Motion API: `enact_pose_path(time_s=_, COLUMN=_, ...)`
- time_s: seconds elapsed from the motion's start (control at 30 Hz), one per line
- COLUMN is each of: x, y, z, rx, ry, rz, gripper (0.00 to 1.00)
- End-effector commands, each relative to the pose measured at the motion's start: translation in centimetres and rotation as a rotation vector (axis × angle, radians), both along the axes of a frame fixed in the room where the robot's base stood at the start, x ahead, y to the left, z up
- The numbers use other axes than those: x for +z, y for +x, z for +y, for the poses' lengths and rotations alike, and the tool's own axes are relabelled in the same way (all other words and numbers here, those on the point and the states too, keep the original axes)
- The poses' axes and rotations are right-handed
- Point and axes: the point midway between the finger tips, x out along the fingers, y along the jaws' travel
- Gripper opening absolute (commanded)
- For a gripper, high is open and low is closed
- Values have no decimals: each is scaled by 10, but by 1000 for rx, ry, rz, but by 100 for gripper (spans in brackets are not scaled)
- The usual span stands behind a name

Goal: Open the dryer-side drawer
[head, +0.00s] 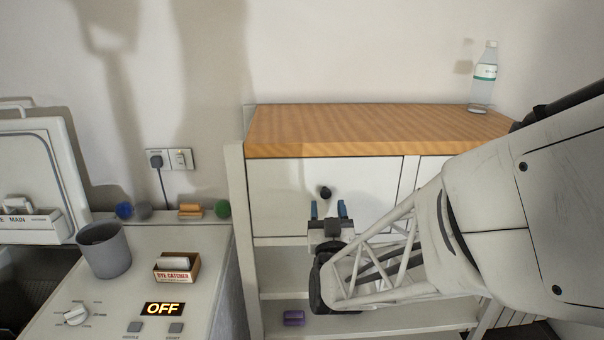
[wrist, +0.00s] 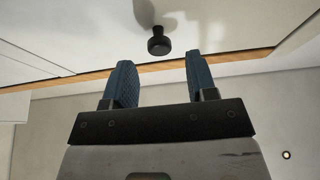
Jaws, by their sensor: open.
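The drawer (head: 360,190) is a white front with a round black knob (head: 326,193), under the wooden top of a white cabinet beside the machine at left. The drawer looks closed. My gripper (head: 328,210) is just below the knob in the head view, its two blue fingers apart with nothing between them. In the wrist view the knob (wrist: 158,42) shows beyond the fingertips, roughly midway between the two fingers (wrist: 157,72). The fingers do not appear to touch the knob. A second white front (head: 432,170) to the right is partly hidden behind my arm.
A clear bottle (head: 484,80) stands on the wooden top (head: 370,128) at back right. A grey cup (head: 104,252) and a small box (head: 177,268) stand on the machine (head: 120,310) at left. A purple item (head: 294,318) lies on the low shelf.

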Motion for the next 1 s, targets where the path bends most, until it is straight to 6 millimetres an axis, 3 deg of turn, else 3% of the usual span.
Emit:
enact_pose_path(time_s=0.33, x=13, y=31, z=-1, rx=-2, ry=1, rz=-1, gripper=52)
enact_pose_path(time_s=0.77, x=15, y=36, z=0, rx=-1, ry=0, rz=-1, gripper=52)
enact_pose_path(time_s=1.0, x=15, y=36, z=0, rx=-1, ry=0, rz=-1, gripper=18)
